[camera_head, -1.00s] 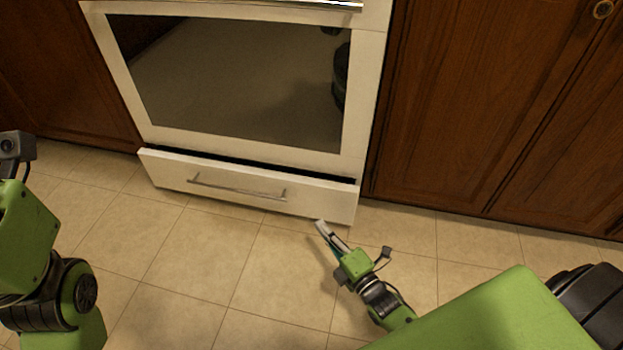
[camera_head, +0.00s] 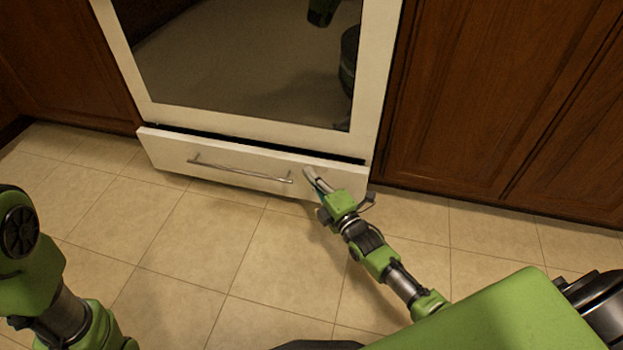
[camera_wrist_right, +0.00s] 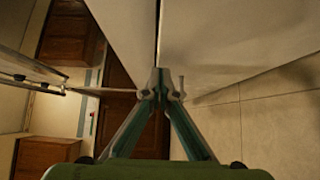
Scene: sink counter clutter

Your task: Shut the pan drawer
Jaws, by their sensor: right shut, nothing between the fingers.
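The white pan drawer (camera_head: 230,165) under the oven stands partly open, with a dark gap along its top edge. A silver bar handle (camera_head: 240,171) runs across its front. My right gripper (camera_head: 308,173) is shut and empty, with its fingertips at the drawer front just right of the handle's right end. In the right wrist view the closed fingertips (camera_wrist_right: 161,88) are close to a white panel; I cannot tell whether they touch it. My left arm is at the left edge of the head view, and its gripper is out of view.
The white oven door (camera_head: 240,60) with dark glass is above the drawer. Brown wooden cabinets (camera_head: 480,100) stand on both sides. The tiled floor (camera_head: 200,240) in front of the drawer is clear apart from my arms.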

